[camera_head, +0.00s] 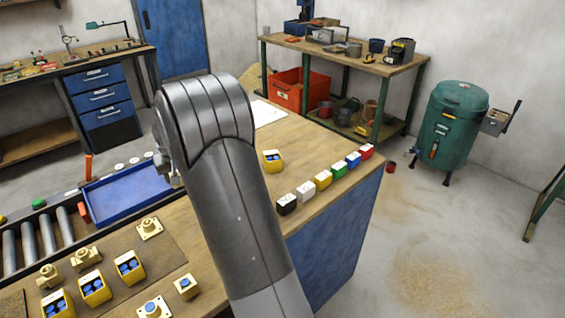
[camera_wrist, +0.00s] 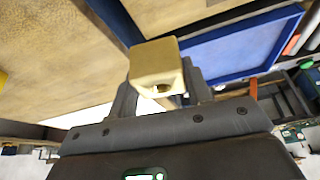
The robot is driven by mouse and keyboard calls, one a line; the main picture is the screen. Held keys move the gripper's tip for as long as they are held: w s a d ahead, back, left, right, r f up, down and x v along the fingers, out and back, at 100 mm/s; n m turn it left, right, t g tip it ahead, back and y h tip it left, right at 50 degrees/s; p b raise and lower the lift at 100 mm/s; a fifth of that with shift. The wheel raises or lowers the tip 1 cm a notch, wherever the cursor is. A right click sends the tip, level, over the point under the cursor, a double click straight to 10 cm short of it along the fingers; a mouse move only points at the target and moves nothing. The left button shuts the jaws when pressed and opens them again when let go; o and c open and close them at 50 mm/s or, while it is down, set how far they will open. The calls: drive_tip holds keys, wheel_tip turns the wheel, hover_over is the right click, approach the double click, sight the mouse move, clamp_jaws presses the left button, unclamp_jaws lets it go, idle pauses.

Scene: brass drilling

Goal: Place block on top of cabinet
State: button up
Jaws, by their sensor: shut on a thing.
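My gripper (camera_wrist: 160,88) is shut on a brass-coloured block (camera_wrist: 157,62) in the wrist view. In the head view my arm hides the block and most of the gripper. A blue drawer cabinet (camera_head: 101,97) stands under the bench at the back left, apart from my arm. The nearer wooden worktop (camera_head: 240,168) has a blue cabinet-like side (camera_head: 335,230). I cannot tell which one the task calls the cabinet.
A blue tray (camera_head: 130,193) lies left of my arm, beside rollers (camera_head: 45,238). Yellow boxes (camera_head: 95,288) and brass parts (camera_head: 149,228) stand at the front left. Several coloured cubes (camera_head: 323,179) line the worktop's right edge. A green drum (camera_head: 453,125) stands at right.

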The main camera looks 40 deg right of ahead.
drive_tip(key=s+d+r+m+h, duration=0.1)
drive_tip(key=d+r, duration=0.2)
drive_tip(key=d, duration=0.9)
drive_tip(key=s+d+r+m, duration=0.1)
drive_tip(key=d+r+m, duration=0.1)
drive_tip(key=d, duration=1)
drive_tip(key=w+a+f, duration=0.4)
drive_tip(key=w+a, duration=0.1)
drive_tip(key=w+a+f, duration=0.2)
drive_tip(key=w, duration=0.1)
drive_tip(key=shift+w+a+f, duration=0.2)
drive_tip(key=shift+a+f, duration=0.1)
drive_tip(key=shift+f, duration=2.05)
drive_tip(key=o, duration=1.4)
drive_tip(key=shift+f, duration=0.2)
drive_tip(key=shift+o, duration=0.2)
